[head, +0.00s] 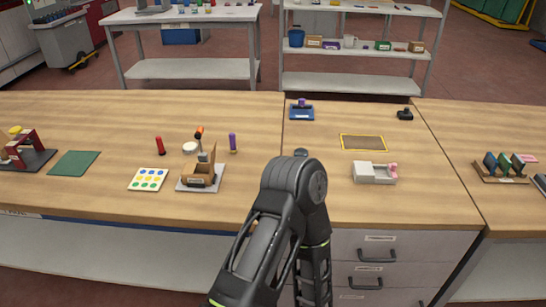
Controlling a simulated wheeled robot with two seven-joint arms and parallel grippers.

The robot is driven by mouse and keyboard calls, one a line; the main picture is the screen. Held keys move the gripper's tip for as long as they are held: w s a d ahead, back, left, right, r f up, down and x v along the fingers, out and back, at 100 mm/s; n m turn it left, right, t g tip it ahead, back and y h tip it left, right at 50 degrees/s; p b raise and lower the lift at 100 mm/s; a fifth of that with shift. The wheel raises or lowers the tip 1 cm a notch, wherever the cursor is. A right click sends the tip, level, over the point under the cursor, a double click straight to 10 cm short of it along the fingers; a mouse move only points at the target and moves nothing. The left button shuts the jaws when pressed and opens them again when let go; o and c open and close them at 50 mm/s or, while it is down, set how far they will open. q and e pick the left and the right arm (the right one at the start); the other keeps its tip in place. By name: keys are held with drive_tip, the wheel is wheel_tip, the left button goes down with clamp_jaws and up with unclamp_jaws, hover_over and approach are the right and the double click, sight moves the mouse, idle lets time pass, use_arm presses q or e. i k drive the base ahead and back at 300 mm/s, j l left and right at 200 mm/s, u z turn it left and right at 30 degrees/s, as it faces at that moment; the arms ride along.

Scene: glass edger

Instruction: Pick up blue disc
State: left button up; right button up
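A dark blue disc (490,163) stands on edge in a small brown wooden rack (500,178) on the right-hand bench. A green disc (504,164) stands beside it in the same rack, with another disc to its right. One of my arms rises from the bottom centre, bends at the top and goes back down in front of the bench. Its gripper is not in view. My other gripper is not in view either.
A white box (374,173), a yellow-edged mat (363,142) and a blue tray (302,113) sit on the middle bench. Left of my arm are a brown holder (201,175), a dotted card (148,179) and a green mat (75,163). Bare wood lies between the white box and the rack.

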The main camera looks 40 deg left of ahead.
sight(300, 152)
drive_tip(key=k+j, duration=0.75)
drive_tip(key=j, duration=0.1)
